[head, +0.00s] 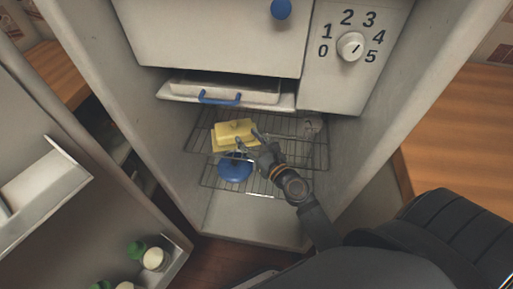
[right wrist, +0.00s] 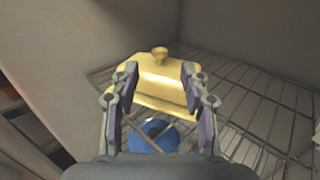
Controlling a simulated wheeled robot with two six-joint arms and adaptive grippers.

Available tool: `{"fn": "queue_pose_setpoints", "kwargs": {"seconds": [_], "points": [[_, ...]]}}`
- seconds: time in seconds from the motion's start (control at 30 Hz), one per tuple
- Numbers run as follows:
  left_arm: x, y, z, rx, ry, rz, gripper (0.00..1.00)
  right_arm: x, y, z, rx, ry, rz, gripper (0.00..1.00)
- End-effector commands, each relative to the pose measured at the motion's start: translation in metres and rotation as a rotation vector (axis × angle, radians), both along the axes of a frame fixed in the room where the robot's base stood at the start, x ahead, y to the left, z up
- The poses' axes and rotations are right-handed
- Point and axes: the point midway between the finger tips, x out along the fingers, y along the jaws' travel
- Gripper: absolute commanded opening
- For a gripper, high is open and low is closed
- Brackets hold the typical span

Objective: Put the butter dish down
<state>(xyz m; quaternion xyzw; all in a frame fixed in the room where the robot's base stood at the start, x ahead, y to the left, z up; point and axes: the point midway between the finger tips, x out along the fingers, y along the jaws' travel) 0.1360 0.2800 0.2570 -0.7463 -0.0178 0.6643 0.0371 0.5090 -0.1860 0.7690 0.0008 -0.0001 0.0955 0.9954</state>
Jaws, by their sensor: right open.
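The yellow butter dish (head: 234,131), with a small knob on its lid, is inside the open fridge on a wire shelf (head: 309,146). It also shows in the right wrist view (right wrist: 160,82), upright, just past my fingertips. My right gripper (head: 248,138) is open at the near side of the dish, its two fingers spread in front of it. In the right wrist view the fingertips (right wrist: 160,70) overlap the left and right parts of the dish; I cannot tell whether they touch it. My left gripper is not in view.
A round blue item (head: 235,168) sits below the butter dish, under my gripper. A drawer or tray with a blue handle (head: 220,98) is just above the shelf. The open fridge door (head: 60,190) stands at left.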

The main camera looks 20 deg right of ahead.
Motion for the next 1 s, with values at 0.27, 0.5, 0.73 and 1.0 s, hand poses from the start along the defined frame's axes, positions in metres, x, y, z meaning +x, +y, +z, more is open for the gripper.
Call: {"fn": "queue_pose_setpoints", "kwargs": {"seconds": [0.27,0.5,0.73,1.0], "points": [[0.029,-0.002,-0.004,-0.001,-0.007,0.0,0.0,-0.047,-0.009,-0.003,-0.002,0.0,0.001,0.46],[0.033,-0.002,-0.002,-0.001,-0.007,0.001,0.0,-0.052,-0.01,0.0,-0.001,0.0,0.001,0.46],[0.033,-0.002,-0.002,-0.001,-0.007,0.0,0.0,-0.052,-0.01,0.0,-0.001,0.0,0.001,0.46],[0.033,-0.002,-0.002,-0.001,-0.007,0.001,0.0,-0.058,0.022,0.002,-0.349,-0.054,0.152,0.46]]}}
